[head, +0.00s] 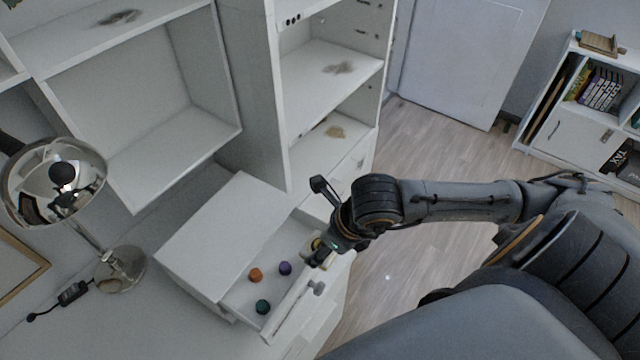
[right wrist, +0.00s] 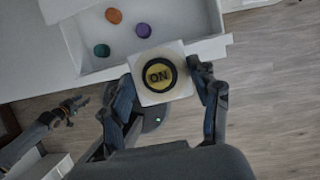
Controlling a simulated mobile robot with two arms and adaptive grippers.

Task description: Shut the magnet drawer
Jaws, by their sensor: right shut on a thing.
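The magnet drawer (head: 268,318) is a white drawer pulled out of a low white cabinet (head: 225,225) on the desk. Inside lie an orange ball (head: 255,275), a purple ball (head: 285,268) and a green ball (head: 263,307). My right gripper (head: 322,245) is at the drawer's far right end. In the right wrist view it is shut on a white block with a round yellow and black "ON" face (right wrist: 158,75), which sits between its fingers. My left gripper (right wrist: 66,112) shows small at the left of that view; its jaws are unclear.
A chrome lamp (head: 120,268) stands on the desk at left. A tall white shelf unit (head: 330,85) rises behind the cabinet. A bookcase (head: 570,130) is at far right. The wooden floor (head: 425,150) right of the desk is clear.

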